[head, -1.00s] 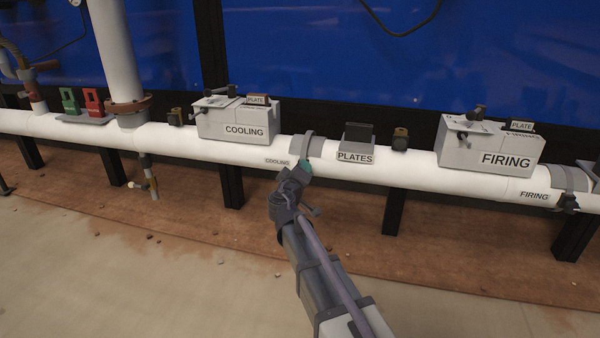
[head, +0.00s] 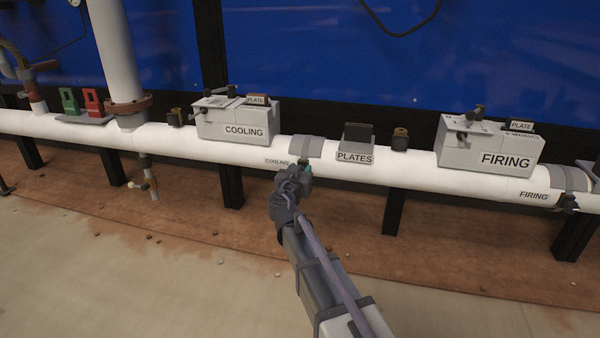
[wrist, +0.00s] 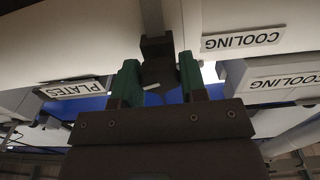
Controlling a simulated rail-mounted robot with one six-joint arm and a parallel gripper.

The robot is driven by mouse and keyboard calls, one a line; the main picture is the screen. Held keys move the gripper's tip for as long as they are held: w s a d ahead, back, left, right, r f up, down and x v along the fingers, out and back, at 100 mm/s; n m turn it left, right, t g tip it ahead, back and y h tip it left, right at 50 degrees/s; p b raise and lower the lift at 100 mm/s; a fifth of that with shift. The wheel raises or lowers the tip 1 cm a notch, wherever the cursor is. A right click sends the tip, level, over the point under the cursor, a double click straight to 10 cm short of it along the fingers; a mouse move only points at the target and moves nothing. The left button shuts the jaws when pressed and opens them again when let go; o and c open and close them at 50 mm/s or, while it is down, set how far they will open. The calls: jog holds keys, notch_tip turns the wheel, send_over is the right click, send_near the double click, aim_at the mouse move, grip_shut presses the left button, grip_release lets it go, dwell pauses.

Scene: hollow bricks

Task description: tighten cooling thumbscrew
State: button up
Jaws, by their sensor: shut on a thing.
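The cooling clamp band (head: 306,148) is a grey strap around the white pipe, right of the small COOLING label. Its dark thumbscrew (wrist: 158,66) sits between my green fingertips in the wrist view. My gripper (wrist: 160,78) is shut on this thumbscrew, one finger on each side. In the head view my gripper (head: 304,169) is at the lower front of the pipe, just under the band, and hides most of the screw. I cannot tell how tight the screw is.
The COOLING box (head: 238,120), PLATES holder (head: 355,150) and FIRING box (head: 488,148) stand along the pipe (head: 425,177). The firing clamp band (head: 570,178) is at the far right. Dark posts (head: 231,185) support the pipe. The floor in front is clear except for small debris.

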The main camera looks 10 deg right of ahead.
jog(key=shift+m, duration=1.3)
jog(key=o, duration=0.9)
jog(key=shift+o, duration=0.2)
jog(key=shift+s, duration=0.1)
jog(key=v, duration=1)
jog(key=shift+s, duration=0.35)
jog(key=shift+a, duration=0.15)
